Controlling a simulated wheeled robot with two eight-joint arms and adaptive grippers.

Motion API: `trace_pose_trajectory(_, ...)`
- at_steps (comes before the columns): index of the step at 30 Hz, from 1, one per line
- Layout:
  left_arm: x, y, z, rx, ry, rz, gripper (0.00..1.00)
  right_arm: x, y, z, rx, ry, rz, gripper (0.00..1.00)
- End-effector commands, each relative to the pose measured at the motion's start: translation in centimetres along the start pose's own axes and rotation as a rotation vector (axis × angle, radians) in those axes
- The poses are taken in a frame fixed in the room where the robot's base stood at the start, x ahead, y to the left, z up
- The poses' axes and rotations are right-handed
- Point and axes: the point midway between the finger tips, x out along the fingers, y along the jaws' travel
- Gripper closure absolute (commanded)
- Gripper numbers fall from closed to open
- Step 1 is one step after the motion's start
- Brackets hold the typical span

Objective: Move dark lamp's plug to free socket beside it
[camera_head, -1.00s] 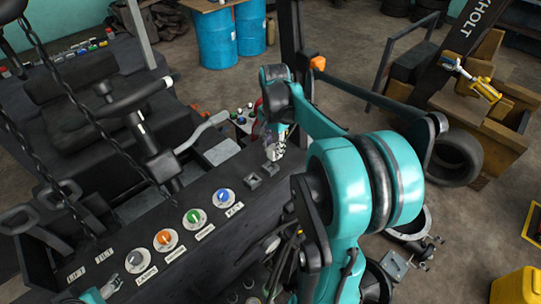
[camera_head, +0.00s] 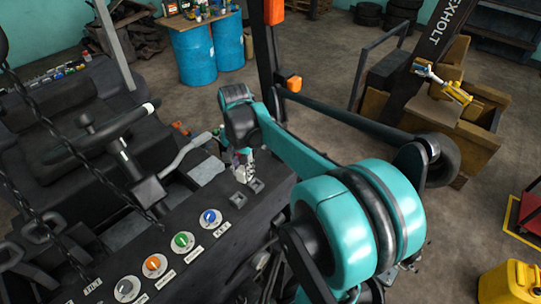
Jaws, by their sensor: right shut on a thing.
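My right gripper (camera_head: 244,173) reaches down over the black control panel (camera_head: 190,258), its grey fingers shut on the plug. The plug is too small and too covered by the fingers to make out. Two square sockets lie under and beside the fingertips: a right one (camera_head: 257,185) and a left one (camera_head: 238,199). The fingertips are close above them, and I cannot tell whether the plug touches either. I cannot make out a cable or tell which lamp is dark. My left gripper is not in view.
A row of knobs stands along the panel: blue (camera_head: 211,218), green (camera_head: 183,242), orange (camera_head: 155,265) and grey (camera_head: 127,289). A black steering wheel (camera_head: 100,133) and hanging chains are at the left. My right arm covers the panel's right side.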

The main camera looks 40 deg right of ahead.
Motion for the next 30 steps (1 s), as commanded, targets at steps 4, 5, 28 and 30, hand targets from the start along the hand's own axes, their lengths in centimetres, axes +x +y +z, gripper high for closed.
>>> trace_pose_trajectory(4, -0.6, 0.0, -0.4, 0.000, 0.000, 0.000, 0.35, 0.4, -1.6, 1.8, -0.034, 0.000, -0.001, 1.00)
trace_pose_trajectory(5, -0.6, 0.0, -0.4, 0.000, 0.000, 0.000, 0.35, 0.5, -1.7, 1.9, -0.037, 0.000, -0.001, 1.00)
trace_pose_trajectory(28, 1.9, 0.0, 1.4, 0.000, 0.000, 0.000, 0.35, 4.9, -1.7, 2.0, -0.037, 0.000, -0.001, 1.00)
trace_pose_trajectory(30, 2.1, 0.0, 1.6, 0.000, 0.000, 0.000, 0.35, 5.4, -1.7, 2.0, -0.037, 0.000, -0.001, 1.00)
